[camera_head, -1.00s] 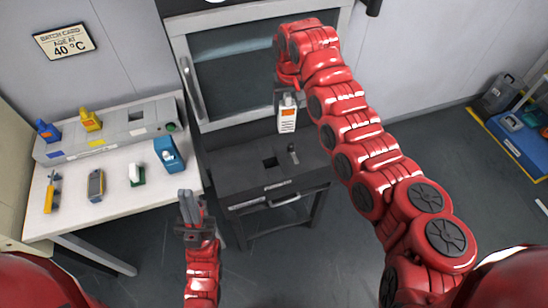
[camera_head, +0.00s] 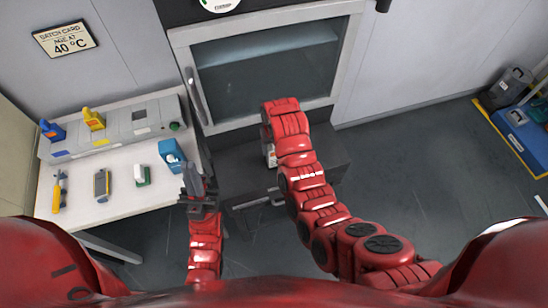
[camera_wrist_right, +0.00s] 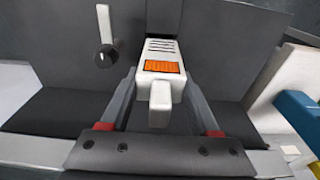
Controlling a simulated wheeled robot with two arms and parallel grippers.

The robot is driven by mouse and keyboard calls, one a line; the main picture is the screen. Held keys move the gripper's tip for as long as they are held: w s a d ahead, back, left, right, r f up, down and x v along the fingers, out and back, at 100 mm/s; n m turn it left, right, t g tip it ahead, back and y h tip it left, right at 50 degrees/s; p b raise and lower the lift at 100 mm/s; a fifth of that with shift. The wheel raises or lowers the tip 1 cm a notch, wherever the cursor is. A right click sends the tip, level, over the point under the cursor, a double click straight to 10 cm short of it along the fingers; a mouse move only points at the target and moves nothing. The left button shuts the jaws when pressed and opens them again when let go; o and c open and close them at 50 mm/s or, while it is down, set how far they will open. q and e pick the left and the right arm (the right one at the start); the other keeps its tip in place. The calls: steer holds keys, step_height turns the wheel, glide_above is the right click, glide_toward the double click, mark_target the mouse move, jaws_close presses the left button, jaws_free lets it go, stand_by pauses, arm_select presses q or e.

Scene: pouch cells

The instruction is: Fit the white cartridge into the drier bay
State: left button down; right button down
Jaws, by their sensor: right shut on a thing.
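The white cartridge (camera_wrist_right: 160,62), with an orange label and a pale handle tab, is held between the fingers of my right gripper (camera_wrist_right: 160,100) in the right wrist view. In the head view only a small pale part of the cartridge (camera_head: 271,155) shows beside my right arm. The cartridge's far end meets a dark recess (camera_wrist_right: 163,16) in the black drier unit (camera_head: 235,165); how deep it sits I cannot tell. My right arm hides the bay in the head view. My left gripper (camera_head: 193,180) is raised near the table's right edge, with nothing visible in it.
A small lever (camera_wrist_right: 105,32) stands beside the recess. The white table (camera_head: 120,198) at left holds a blue item (camera_head: 172,156), a white-and-green item (camera_head: 142,175), a grey handheld device (camera_head: 102,185) and a yellow tool (camera_head: 58,190). A glass-fronted cabinet (camera_head: 270,70) stands behind the unit.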

mark_target(274, 154)
step_height(274, 154, down, 5)
steer(key=shift+r+b, duration=0.1)
steer(key=shift+b, duration=0.6)
steer(key=shift+w, duration=0.1)
steer(key=shift+c, duration=0.6)
jaws_free()
steer(key=shift+r, duration=0.3)
steer(key=r+b, duration=0.2)
steer(key=r, duration=0.1)
steer(key=shift+s+d+r, duration=0.1)
steer(key=shift+s+r, duration=0.1)
steer(key=shift+r, duration=0.05)
steer(key=r+p, duration=0.1)
steer(key=r, duration=0.1)
steer(key=r+p, duration=0.2)
steer(key=r, duration=0.1)
steer(key=s+r+p, duration=0.1)
steer(key=r+p, duration=0.1)
steer(key=r, duration=0.1)
steer(key=shift+d, duration=0.2)
steer(key=shift+f, duration=0.1)
